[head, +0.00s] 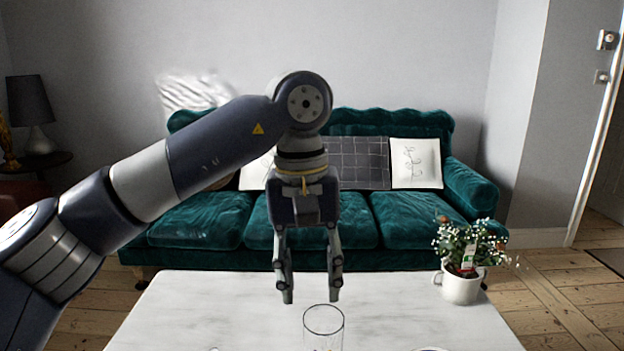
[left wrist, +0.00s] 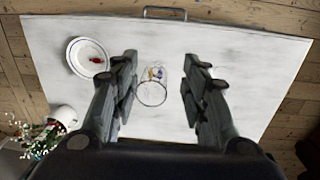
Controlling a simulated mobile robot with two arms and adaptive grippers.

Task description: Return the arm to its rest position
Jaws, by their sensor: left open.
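My left arm reaches in from the left in the head view, and its gripper (head: 309,294) hangs pointing down over the white table. The fingers are apart with nothing between them. In the left wrist view the open gripper (left wrist: 160,90) shows its two fingers on either side of a clear glass (left wrist: 153,94) that stands on the table below. The glass (head: 323,322) also shows in the head view near the bottom edge, below the fingertips. Small coloured bits show in or at the glass. My right gripper is not in either view.
The white table (head: 225,300) has a white mug (head: 461,287) with a flowering plant at its right. A white plate (left wrist: 88,57) with a red item lies on it in the left wrist view. A green sofa (head: 215,222) stands behind. Much of the tabletop is bare.

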